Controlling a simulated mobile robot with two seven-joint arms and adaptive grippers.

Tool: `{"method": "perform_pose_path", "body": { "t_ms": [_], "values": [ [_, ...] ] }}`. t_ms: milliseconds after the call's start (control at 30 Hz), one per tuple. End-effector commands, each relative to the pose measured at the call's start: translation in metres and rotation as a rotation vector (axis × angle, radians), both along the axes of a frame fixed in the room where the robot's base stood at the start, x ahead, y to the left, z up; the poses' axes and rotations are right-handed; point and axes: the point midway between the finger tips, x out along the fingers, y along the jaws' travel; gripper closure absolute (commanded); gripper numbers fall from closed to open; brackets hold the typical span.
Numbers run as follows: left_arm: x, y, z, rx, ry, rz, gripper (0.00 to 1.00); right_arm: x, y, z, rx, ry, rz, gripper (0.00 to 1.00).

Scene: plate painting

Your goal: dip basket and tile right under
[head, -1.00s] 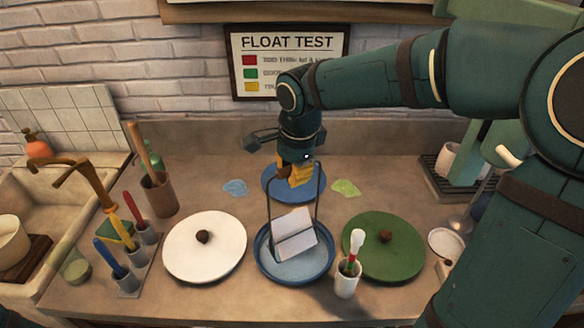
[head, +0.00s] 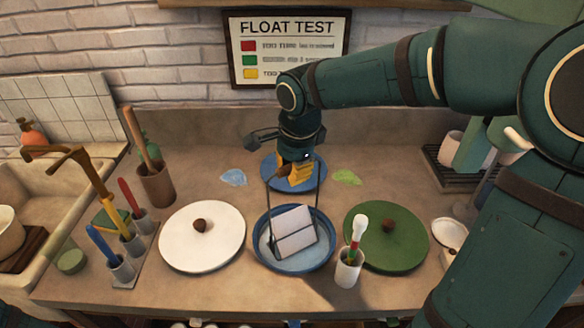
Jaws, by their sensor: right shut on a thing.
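My right gripper (head: 297,170) is shut on the top of the basket's tall dark wire handle. The basket (head: 318,205) hangs down from it into a round blue basin (head: 326,256) of pale liquid. A white tile (head: 294,229) sits tilted in the basket; its upper part stands clear of the rim. Its lower edge is at the liquid, and I cannot tell how deep it is. My left gripper is not in view.
A white lid (head: 180,235) lies left of the basin and a green lid (head: 385,250) right of it. A cup with a float stick (head: 358,228) stands close at the front right. A blue disc (head: 318,184) lies behind. Brush cups (head: 123,268) stand at left.

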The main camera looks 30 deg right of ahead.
Motion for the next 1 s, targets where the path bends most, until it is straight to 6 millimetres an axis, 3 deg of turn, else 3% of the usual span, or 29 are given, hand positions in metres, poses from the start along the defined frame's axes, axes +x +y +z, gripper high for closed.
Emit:
{"method": "perform_pose_path", "body": {
  "t_ms": [1000],
  "values": [
    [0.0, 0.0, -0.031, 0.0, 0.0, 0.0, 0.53, 0.0, 0.0, -0.047, 0.0, 0.0, -0.001, 1.0]
  ]
}}
